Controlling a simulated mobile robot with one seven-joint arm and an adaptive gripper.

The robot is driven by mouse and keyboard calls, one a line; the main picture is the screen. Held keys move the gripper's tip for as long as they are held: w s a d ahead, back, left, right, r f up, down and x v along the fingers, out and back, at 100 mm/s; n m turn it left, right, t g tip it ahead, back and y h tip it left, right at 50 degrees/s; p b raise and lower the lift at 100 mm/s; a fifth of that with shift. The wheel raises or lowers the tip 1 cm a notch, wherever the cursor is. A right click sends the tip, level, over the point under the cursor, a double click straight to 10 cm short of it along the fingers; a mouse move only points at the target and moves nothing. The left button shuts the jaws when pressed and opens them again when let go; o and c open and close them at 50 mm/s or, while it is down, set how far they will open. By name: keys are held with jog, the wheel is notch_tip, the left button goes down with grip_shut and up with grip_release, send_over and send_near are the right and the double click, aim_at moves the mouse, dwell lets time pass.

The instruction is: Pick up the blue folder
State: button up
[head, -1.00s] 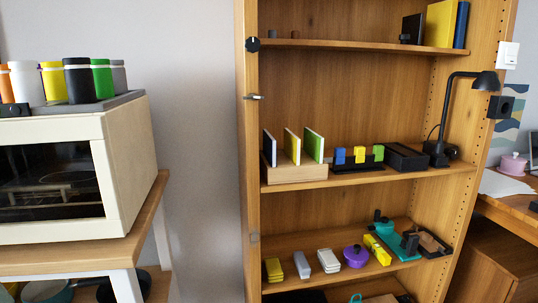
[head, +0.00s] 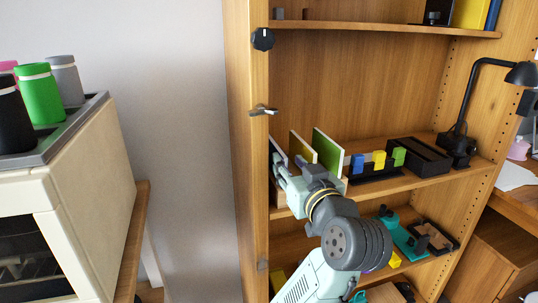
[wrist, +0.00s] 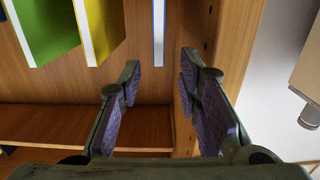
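The blue folder shows in the wrist view as a thin upright white edge with a narrow blue strip (wrist: 158,32). In the head view it (head: 278,150) stands at the left end of the middle shelf, partly hidden by my gripper. My gripper (wrist: 159,76) is open and empty, with one finger on each side of the folder's line. The folder's near end lies about level with the fingertips, and I see no contact. In the head view my gripper (head: 280,172) is at the front of the shelf, before the folders.
A yellow folder (wrist: 98,28) and a green folder (wrist: 46,28) stand beside the blue one. The wooden cabinet side wall (wrist: 225,45) is close to my other finger. Small coloured blocks (head: 379,159) and a black tray (head: 420,158) stand farther right on the shelf.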

aim_at(275, 144)
jog(key=p+x, duration=0.1)
jog(key=x, duration=0.4)
jog(key=shift+w, duration=0.35)
jog(key=p+x, duration=0.2)
jog(key=x, duration=0.2)
jog(key=shift+w+a, duration=0.1)
jog(key=shift+w+a+f, duration=0.1)
jog(key=shift+w+a, duration=0.05)
jog(key=shift+w, duration=0.4)
jog(key=shift+c, duration=0.4)
grip_shut()
